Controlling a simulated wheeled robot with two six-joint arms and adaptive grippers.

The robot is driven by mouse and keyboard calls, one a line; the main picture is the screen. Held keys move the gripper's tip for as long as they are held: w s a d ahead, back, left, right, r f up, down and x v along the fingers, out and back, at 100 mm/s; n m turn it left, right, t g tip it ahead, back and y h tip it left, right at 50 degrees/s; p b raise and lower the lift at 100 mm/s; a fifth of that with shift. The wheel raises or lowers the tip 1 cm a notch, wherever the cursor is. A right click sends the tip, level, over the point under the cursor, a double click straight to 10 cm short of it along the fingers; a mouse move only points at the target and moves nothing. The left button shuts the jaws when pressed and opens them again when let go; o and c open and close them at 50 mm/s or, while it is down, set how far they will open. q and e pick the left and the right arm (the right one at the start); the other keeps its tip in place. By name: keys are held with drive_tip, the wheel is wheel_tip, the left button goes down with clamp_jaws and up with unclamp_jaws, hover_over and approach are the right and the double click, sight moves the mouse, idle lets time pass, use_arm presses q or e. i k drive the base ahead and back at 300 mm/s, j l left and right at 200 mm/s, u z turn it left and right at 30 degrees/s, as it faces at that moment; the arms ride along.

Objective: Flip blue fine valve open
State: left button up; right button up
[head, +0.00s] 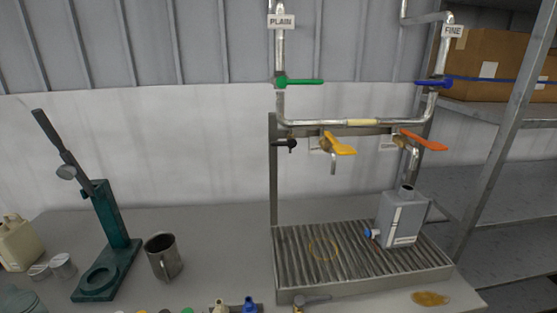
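The blue valve handle (434,83) is on the right vertical pipe, below the white FINE label (453,31). The handle looks roughly horizontal, crosswise to its pipe. A blue strap on the cardboard box behind runs close to its right end, so the handle's exact extent there is hard to tell. Neither my left nor my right gripper is in view.
A green lever (300,82) sits crosswise on the PLAIN pipe. Yellow (340,148) and orange (424,140) tap levers are below. A grey can (402,220) stands on the slatted tray (340,292). A green press (108,225) and metal mug (162,257) stand left.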

sight(431, 83)
drive_tip(key=i+l+z, duration=0.2)
drive_tip(key=l+z, duration=0.25)
drive_tip(key=i+l+z, duration=0.2)
drive_tip(key=z, duration=0.2)
